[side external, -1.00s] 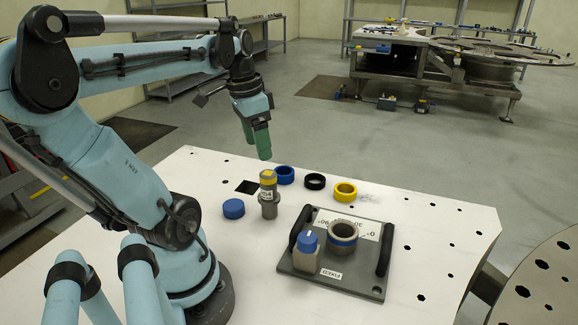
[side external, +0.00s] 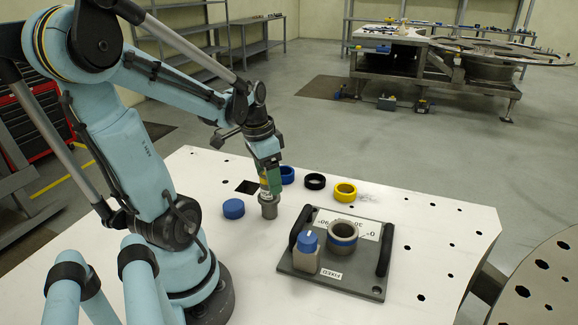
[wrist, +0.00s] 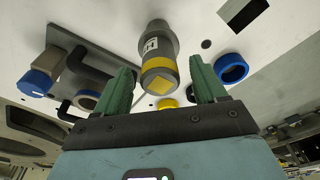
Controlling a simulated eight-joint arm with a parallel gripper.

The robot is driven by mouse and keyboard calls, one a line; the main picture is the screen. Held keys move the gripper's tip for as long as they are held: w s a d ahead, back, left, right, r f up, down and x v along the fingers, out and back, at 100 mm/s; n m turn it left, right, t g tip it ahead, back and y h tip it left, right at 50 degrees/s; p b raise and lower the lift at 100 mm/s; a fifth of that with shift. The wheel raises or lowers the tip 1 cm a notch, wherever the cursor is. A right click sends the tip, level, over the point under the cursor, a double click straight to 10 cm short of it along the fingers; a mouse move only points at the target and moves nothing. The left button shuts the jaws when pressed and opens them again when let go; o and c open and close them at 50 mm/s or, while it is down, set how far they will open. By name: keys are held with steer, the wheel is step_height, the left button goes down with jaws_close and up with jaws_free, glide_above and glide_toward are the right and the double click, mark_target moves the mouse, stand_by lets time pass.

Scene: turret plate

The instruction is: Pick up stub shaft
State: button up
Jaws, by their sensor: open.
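The stub shaft (side external: 268,207) stands upright on the white table, a grey cylinder with a wider lower part, a yellow band and a label. In the side view my gripper (side external: 269,181) is lowered over its upper part and hides most of it. In the wrist view the stub shaft (wrist: 158,70) shows its yellow-marked end between the two green fingers of my gripper (wrist: 162,82). The fingers are open, with a gap on each side of the shaft.
A blue cap (side external: 233,208) lies left of the shaft. Blue (side external: 287,174), black (side external: 315,181) and yellow (side external: 345,190) rings lie behind. A grey plate (side external: 343,284) with two handles, a blue-topped block (side external: 307,250) and a round socket (side external: 342,238) is at right.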

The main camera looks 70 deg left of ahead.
steer(key=shift+w+f, duration=0.15)
steer(key=shift+f, duration=0.85)
jaws_close()
